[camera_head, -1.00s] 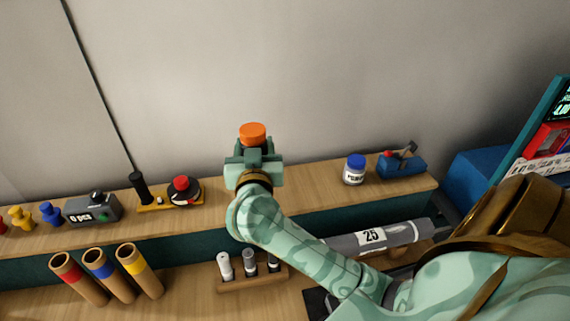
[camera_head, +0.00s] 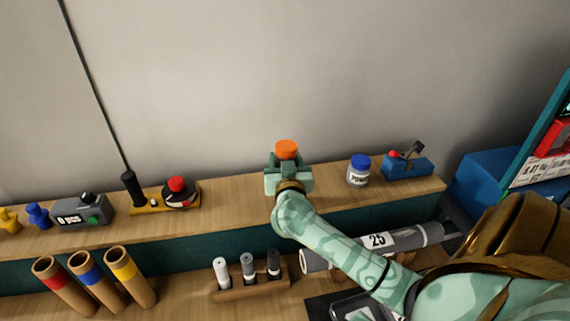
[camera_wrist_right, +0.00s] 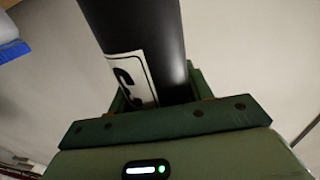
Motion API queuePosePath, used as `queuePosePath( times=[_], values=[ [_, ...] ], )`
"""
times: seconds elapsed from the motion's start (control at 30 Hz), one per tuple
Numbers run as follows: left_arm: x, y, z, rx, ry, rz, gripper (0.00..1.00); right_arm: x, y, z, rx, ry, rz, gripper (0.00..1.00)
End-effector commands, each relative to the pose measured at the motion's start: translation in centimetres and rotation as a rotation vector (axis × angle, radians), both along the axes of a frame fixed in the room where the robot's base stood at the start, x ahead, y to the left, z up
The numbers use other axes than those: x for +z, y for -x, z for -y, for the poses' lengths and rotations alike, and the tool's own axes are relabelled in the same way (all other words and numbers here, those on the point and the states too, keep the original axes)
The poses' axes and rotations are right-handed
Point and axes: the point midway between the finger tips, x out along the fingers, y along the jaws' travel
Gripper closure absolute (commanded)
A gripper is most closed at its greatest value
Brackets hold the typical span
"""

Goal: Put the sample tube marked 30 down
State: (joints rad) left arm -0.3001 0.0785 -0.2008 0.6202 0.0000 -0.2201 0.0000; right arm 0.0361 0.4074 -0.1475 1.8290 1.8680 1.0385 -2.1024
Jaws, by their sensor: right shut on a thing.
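My right gripper (camera_head: 288,176) is shut on a dark upright tube (camera_wrist_right: 145,35), whose orange cap (camera_head: 286,149) shows above the jaws in the head view. In the right wrist view the tube carries a white label (camera_wrist_right: 131,80) with part of a dark digit; the full number cannot be read. The gripper is in front of the wall, over or near the wooden shelf (camera_head: 330,190); the tube's lower end is hidden, so I cannot tell whether it touches the shelf. My left gripper is not in view.
A blue-lidded bottle (camera_head: 359,171) and a blue lever device (camera_head: 407,164) stand right of the gripper. A red-button device (camera_head: 179,193) stands to the left, with clear shelf between. Below are a wooden rack (camera_head: 250,288) with several small tubes and a grey roll marked 25 (camera_head: 405,236).

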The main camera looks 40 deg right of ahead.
Motion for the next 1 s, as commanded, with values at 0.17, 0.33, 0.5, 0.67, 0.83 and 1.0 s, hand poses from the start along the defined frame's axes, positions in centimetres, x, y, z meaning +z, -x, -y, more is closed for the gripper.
queuePosePath(
  times=[0.17, 0.33, 0.5, 0.67, 0.83, 1.0],
  values=[
    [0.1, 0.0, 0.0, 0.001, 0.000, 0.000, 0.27, 0.2, 0.0, 0.0, 0.000, 0.000, 0.002, 0.87],
    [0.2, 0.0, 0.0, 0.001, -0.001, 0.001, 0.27, 0.0, 0.0, 0.0, 0.000, 0.002, 0.001, 0.39],
    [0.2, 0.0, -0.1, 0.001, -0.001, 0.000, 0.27, 0.0, 0.0, 0.0, 0.000, 0.001, 0.001, 0.28],
    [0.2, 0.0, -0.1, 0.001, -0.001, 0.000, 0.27, 0.1, 0.0, 0.0, 0.000, 0.000, 0.001, 0.28],
    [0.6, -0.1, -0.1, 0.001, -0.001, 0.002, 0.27, 0.2, 1.4, -1.1, 0.002, -0.001, -0.002, 0.28],
    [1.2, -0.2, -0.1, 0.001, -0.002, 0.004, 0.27, 0.3, 4.7, -3.5, 0.001, -0.003, -0.002, 0.28]
  ],
)
